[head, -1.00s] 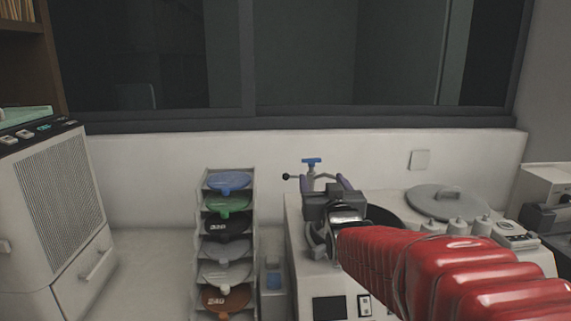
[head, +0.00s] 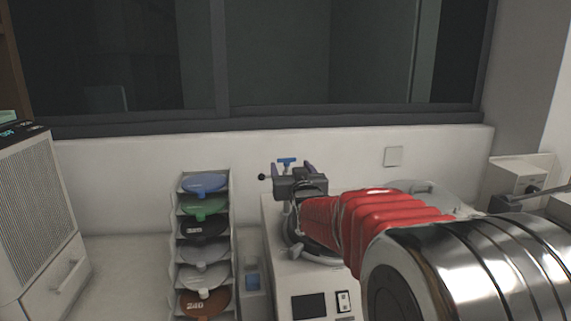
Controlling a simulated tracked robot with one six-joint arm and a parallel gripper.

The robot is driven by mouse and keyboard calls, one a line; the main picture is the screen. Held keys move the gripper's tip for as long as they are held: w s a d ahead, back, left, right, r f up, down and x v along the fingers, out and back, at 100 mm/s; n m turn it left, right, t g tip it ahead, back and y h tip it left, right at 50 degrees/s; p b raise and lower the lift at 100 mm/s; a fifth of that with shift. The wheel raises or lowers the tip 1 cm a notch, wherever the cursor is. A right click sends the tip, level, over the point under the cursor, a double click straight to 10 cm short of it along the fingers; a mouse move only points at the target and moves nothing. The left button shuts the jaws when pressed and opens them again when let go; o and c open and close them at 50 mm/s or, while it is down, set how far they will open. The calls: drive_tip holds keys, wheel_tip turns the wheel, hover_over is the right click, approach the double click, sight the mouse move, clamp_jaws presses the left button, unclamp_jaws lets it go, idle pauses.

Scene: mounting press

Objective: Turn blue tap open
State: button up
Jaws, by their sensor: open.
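The blue tap (head: 287,161) is a small T-shaped handle on top of the machine at the back of the bench, against the white wall. My gripper (head: 294,168) is in front of the tap, with its dark body just below and right of the handle. My red-sleeved arm and the gripper body hide the tap's stem and much of the machine.
The white machine (head: 279,278) has a screen and a switch on its front. A rack of coloured discs (head: 230,215) stands to its left. A black ball knob (head: 262,177) sticks out left of the tap. A grey round lid (head: 425,187) lies behind my arm.

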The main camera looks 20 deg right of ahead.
sight(287, 160)
drive_tip(key=shift+w+d, duration=0.2)
drive_tip(key=shift+w, duration=0.65)
drive_tip(key=shift+w+d, duration=0.15)
drive_tip(key=shift+w, duration=0.65)
drive_tip(key=shift+w+d, duration=0.2)
drive_tip(key=shift+w, duration=0.65)
drive_tip(key=c, duration=1.1)
